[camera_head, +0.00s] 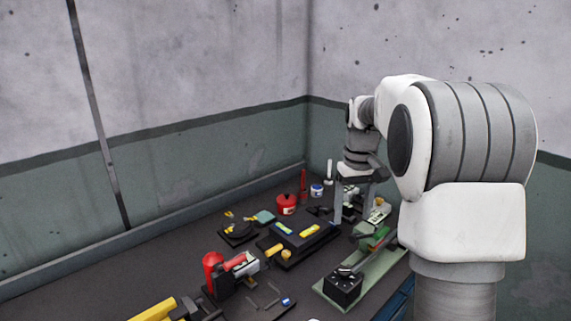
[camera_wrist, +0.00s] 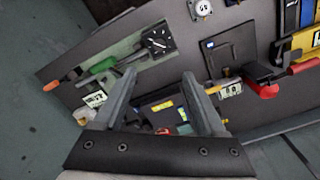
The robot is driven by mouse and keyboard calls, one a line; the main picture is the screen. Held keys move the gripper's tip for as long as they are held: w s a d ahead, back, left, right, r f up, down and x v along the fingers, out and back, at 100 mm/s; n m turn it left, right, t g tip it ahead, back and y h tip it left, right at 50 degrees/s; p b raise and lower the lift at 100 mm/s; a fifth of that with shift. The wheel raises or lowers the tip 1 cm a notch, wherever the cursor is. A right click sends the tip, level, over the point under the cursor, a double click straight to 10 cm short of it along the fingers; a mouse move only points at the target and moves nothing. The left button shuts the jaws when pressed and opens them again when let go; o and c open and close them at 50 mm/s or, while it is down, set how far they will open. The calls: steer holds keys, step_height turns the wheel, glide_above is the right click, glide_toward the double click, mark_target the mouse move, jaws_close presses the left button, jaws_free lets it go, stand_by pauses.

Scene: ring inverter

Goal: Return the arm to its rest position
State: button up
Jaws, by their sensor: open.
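My gripper (camera_head: 353,208) hangs from my white and grey arm over the right part of the dark workbench (camera_head: 185,263), pointing down. Its two grey fingers are apart. In the wrist view, my gripper (camera_wrist: 159,75) shows both fingers spread with nothing held between them. The bench top and its tools lie beyond the fingertips. In the head view, the fingers overlap the green-based device at the right edge of the bench. I cannot tell how high they are above it.
A green base with a black dial box (camera_head: 343,291) stands at the right front. A black tray (camera_head: 272,248), a red pot (camera_head: 287,206) and a red cylinder (camera_head: 212,270) stand on the bench. Grey walls close the back and left. The air above the left bench is clear.

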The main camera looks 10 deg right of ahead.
steer(key=s+a+r+t, duration=0.2)
steer(key=s+a+r, duration=0.15)
steer(key=s, duration=0.65)
steer(key=s+a+r+t, duration=0.25)
steer(key=s+a, duration=0.25)
steer(key=s, duration=0.4)
steer(key=s+a+f+t, duration=0.1)
steer(key=s+a+f, duration=0.1)
steer(key=s, duration=0.5)
steer(key=shift+s+f+m, duration=0.2)
steer(key=shift+m, duration=0.1)
